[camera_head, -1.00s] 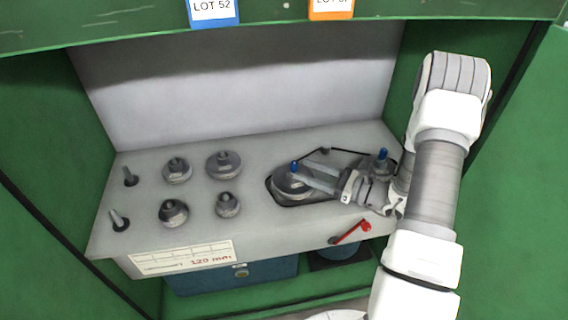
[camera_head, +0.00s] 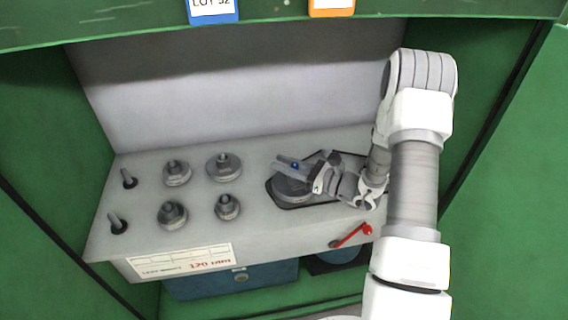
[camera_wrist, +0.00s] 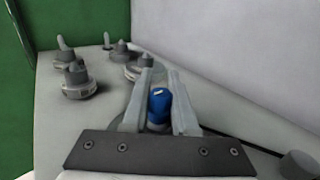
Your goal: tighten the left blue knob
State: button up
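The left blue knob (camera_head: 295,166) tops a round grey disc fixture (camera_head: 288,187) on the right part of the grey bench. My gripper (camera_head: 284,167) reaches in from the right, with a finger on each side of the knob. In the wrist view the blue knob (camera_wrist: 159,105) sits between the two grey fingers (camera_wrist: 161,85). Their inner faces appear to touch its sides, and the finger ends extend past it. The right blue knob is hidden behind my arm in the head view.
Several grey knobbed fittings (camera_head: 224,165) and two pegs (camera_head: 117,222) stand on the bench's left half. A red lever (camera_head: 352,236) is on its front face. A grey back wall (camera_head: 240,95) and green cabinet sides (camera_head: 500,130) enclose it.

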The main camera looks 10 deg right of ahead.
grip_shut()
jog(key=shift+w+d+m+t+h, duration=0.1)
jog(key=shift+d+m+t+h, duration=0.05)
jog(key=shift+m+t+h, duration=0.6)
jog(key=o, duration=0.6)
grip_release()
